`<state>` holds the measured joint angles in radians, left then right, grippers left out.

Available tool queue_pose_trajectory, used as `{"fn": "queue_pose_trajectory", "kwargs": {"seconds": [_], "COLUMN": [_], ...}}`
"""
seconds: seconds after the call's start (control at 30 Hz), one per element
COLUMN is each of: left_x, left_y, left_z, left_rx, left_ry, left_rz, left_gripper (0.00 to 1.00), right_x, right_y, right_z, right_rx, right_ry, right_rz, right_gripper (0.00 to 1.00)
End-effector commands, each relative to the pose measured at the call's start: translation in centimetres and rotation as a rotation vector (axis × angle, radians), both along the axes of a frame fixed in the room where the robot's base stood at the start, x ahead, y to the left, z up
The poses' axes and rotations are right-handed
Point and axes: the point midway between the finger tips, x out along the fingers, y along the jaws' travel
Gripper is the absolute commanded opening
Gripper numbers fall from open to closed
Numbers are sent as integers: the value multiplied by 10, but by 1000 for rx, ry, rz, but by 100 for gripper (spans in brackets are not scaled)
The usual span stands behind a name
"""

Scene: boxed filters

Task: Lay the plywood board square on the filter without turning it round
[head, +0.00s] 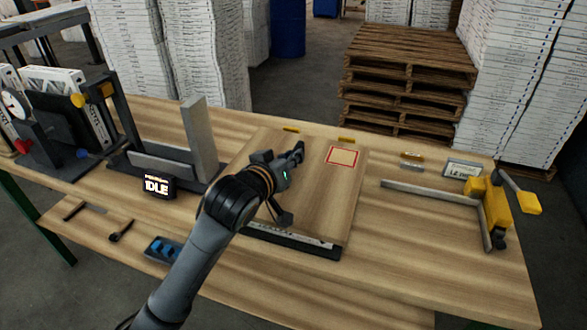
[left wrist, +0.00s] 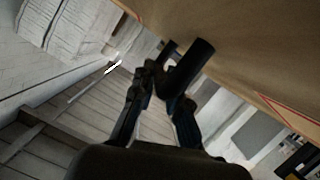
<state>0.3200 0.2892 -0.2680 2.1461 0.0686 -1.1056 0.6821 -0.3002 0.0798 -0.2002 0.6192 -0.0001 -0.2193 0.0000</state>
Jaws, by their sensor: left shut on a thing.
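The plywood board (head: 322,198) is a flat tan panel with a red-outlined square on its far right part. It also shows in the left wrist view (left wrist: 265,42). My left gripper (head: 287,178) is over the board in the head view. In the left wrist view its fingers (left wrist: 163,85) are shut on a dark round handle (left wrist: 190,68) at the board. A dark edge with a pale strip, likely the filter (head: 292,238), shows along the board's front; the board hides the rest. I cannot tell whether board and filter touch. My right gripper is not in view.
A grey upright fixture (head: 197,140) and an IDLE display (head: 158,186) stand to the left. A yellow clamp with a grey bar (head: 490,213) is on the right. Yellow tabs (head: 346,140) sit beyond the board. The bench right of the board is mostly clear.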

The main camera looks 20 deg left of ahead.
Motion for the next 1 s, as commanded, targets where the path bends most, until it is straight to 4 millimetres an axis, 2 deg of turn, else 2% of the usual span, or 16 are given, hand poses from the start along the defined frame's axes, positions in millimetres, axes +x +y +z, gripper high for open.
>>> {"fn": "queue_pose_trajectory", "kwargs": {"seconds": [0.2,0.4,0.77,1.0], "left_x": [46,71,91,90], "left_y": [15,21,26,25], "left_z": [-16,-50,-75,-101], "left_rx": [1,-2,-1,-3], "left_ry": [-8,-7,-10,-10], "left_rz": [2,0,-1,-1], "left_gripper": [0,0,0,0], "right_x": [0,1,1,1], "right_y": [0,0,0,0], "right_z": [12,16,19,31], "right_rx": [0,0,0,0], "right_ry": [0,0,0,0], "right_rz": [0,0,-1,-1], "right_gripper": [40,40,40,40]}}
